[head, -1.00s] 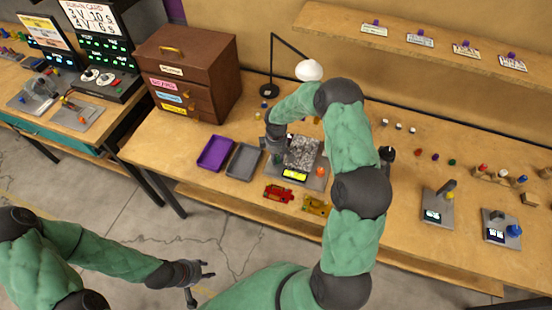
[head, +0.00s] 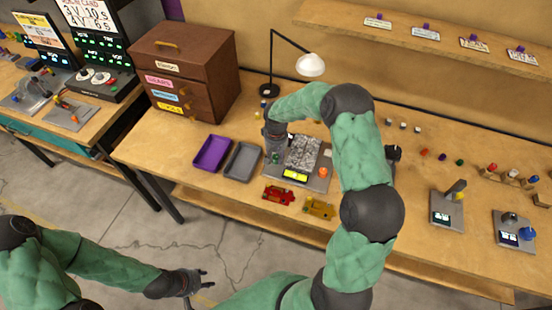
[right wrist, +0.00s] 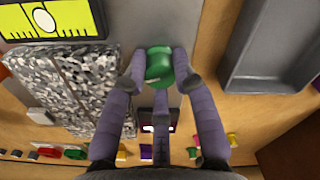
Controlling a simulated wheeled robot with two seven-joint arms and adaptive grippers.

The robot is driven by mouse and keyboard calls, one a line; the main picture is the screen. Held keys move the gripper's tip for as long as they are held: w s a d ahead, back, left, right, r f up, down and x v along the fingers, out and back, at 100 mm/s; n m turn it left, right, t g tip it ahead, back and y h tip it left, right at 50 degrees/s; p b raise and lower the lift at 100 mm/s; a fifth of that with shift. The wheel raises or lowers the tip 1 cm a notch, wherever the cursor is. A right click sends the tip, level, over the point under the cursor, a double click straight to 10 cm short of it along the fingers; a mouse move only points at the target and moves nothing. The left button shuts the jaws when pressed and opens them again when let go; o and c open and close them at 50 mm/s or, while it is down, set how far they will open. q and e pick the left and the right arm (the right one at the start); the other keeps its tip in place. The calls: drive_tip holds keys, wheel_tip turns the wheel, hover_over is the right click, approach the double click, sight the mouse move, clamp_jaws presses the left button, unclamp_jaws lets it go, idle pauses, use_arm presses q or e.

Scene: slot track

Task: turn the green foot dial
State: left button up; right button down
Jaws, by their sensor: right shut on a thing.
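The green foot dial (right wrist: 159,66) is a small round knob on the grey plate of a device, beside a speckled grey block (right wrist: 75,85) and a yellow-green gauge display (right wrist: 50,18). My right gripper (right wrist: 160,70) points down with its fingers closed around the dial, touching its sides. In the head view my right gripper (head: 274,150) is at the left edge of the device plate (head: 318,183), and only a bit of green shows below it. My left gripper (head: 205,278) is empty over the floor in front of the bench, its fingers apart.
A grey tray (head: 243,161) and a purple tray (head: 212,153) lie left of the device. A lamp (head: 310,65) and a drawer cabinet (head: 185,70) stand behind.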

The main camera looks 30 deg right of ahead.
sight(276, 157)
drive_tip(key=m+b, duration=0.1)
drive_tip(key=m, duration=0.4)
drive_tip(key=shift+b, duration=0.4)
drive_tip(key=shift+m, duration=0.4)
drive_tip(key=c, duration=1)
unclamp_jaws()
drive_tip(key=shift+r, duration=0.1)
wheel_tip(276, 157, up, 12)
drive_tip(key=shift+f, duration=0.1)
